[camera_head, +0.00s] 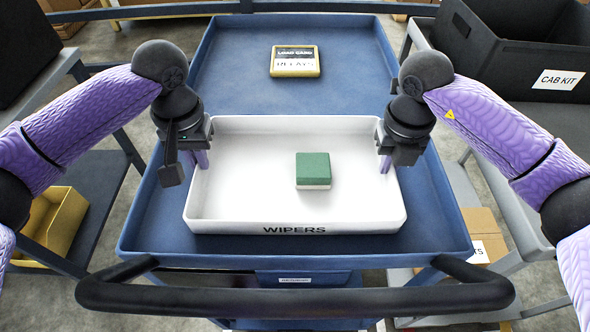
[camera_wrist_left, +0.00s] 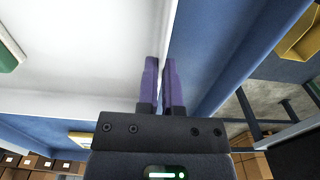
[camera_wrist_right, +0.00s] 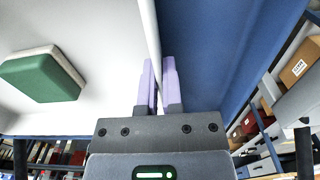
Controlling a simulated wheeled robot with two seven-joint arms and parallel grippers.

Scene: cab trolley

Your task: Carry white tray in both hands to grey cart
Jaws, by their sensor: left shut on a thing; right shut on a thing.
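The white tray (camera_head: 240,190), labelled WIPERS on its near wall, is over the near half of a blue cart (camera_head: 150,235). I cannot tell whether it rests on the cart or is slightly raised. A green and white block (camera_head: 313,169) lies in the tray, right of its middle. My left gripper (camera_head: 200,160) is shut on the tray's left wall, one finger each side, as the left wrist view (camera_wrist_left: 160,65) shows. My right gripper (camera_head: 385,162) is shut on the right wall, also seen in the right wrist view (camera_wrist_right: 160,68). A grey-framed cart (camera_head: 515,195) stands at the right, partly hidden by my arm.
A yellow-edged RELAYS card box (camera_head: 294,61) lies on the blue cart's far half. The cart's black handle (camera_head: 295,297) crosses the near side. A dark CAB KIT crate (camera_head: 515,60) sits on the right-hand grey cart. A yellow bin (camera_head: 58,225) is on the left rack.

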